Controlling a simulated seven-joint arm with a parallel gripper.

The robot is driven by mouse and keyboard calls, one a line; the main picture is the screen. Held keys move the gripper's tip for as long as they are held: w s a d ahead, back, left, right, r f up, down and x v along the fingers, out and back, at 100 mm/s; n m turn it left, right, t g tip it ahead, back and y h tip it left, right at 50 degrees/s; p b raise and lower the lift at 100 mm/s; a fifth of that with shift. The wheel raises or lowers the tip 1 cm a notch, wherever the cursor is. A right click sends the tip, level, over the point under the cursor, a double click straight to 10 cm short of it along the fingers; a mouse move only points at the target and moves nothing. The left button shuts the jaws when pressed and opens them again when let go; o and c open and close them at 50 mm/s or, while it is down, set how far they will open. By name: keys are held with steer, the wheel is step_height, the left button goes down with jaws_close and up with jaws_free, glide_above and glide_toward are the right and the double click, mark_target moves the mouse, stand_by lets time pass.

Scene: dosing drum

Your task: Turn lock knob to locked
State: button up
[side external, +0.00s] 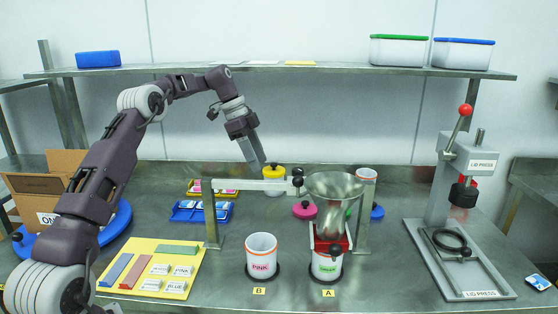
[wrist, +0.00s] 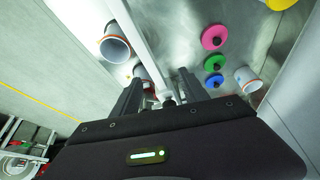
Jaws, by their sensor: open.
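A second black knob (side external: 335,250) is on the red part under the hopper.
A PINK cup (side external: 261,250) stands at B and another cup (side external: 326,268) at A, under the hopper. A yellow-lidded jar (side external: 274,182) stands behind the crossbar. A lid press (side external: 465,200) is right; a yellow board (side external: 150,268) is left. A shelf (side external: 270,70) runs above.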

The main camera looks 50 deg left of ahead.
mark_target(298, 169)
steer(key=shift+s+a, duration=0.55)
steer(key=shift+a, duration=0.15)
steer(key=w+d+n+y, duration=0.1)
steer(key=d+n, duration=0.1)
steer(key=n, duration=0.1)
steer(key=w+d+n+y, duration=0.1)
steer(key=d+n, duration=0.2)
steer(key=w+d+r+n+y, duration=0.1)
steer(key=d+n, duration=0.2)
steer(key=shift+w+g+y, duration=0.3)
steer(key=shift+w+y, duration=0.1)
steer(key=w+d+r+n+t+y, duration=0.15)
steer(key=d+r+n, duration=0.3)
steer(key=n, duration=0.45)
steer(key=shift+y, duration=0.55)
steer(key=x, duration=0.7)
steer(key=shift+d+f, duration=0.1)
steer(key=shift+d, duration=0.05)
jaws_close()
